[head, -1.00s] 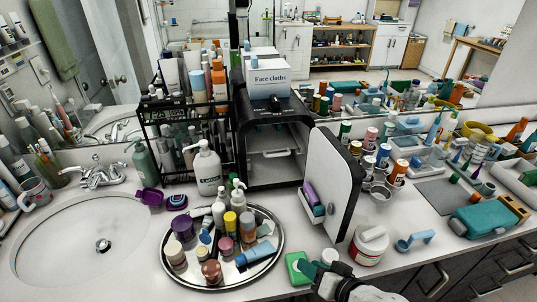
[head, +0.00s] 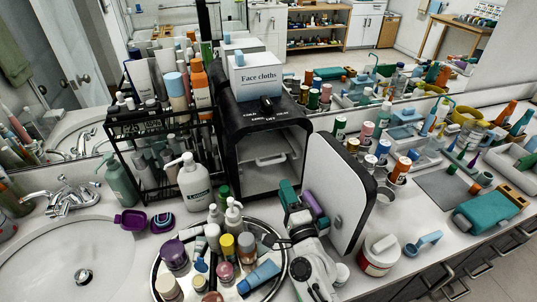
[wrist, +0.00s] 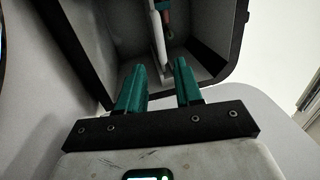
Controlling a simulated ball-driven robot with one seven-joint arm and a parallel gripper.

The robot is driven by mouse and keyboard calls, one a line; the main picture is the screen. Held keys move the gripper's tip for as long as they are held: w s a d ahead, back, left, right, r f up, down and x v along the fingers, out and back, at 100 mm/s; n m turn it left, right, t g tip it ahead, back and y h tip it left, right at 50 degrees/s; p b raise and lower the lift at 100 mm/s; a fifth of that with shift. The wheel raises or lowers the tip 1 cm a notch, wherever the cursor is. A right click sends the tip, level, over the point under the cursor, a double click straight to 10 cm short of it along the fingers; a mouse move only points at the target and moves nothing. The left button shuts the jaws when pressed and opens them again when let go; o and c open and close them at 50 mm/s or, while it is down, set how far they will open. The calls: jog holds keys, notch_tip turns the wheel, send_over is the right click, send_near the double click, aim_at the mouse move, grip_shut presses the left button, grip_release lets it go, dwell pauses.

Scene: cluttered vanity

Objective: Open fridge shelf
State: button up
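The small black fridge (head: 228,140) stands at the middle of the counter with its white-faced door (head: 340,190) swung open to the right. Inside it is a pale shelf (head: 268,175) with a raised handle-like front (head: 270,158). My gripper (head: 291,198) is in front of the fridge opening, beside the door's inner side, below the shelf in the picture. In the wrist view its two teal fingers (wrist: 158,82) are apart with nothing between them. They point into the grey fridge interior (wrist: 205,62), where a narrow white part (wrist: 160,48) shows beyond them.
A round tray (head: 283,262) of bottles stands left of my arm. A face cloths box (head: 256,76) is on top of the fridge. A red-and-white jar (head: 378,254) stands right of my arm.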

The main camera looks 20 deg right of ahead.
aim_at(274, 160)
jog(key=w, duration=0.3)
jog(key=w+r+b, duration=0.1)
jog(key=w, duration=0.3)
jog(key=w+r, duration=0.1)
jog(key=w, duration=0.3)
jog(key=shift+c, duration=0.5)
grip_shut()
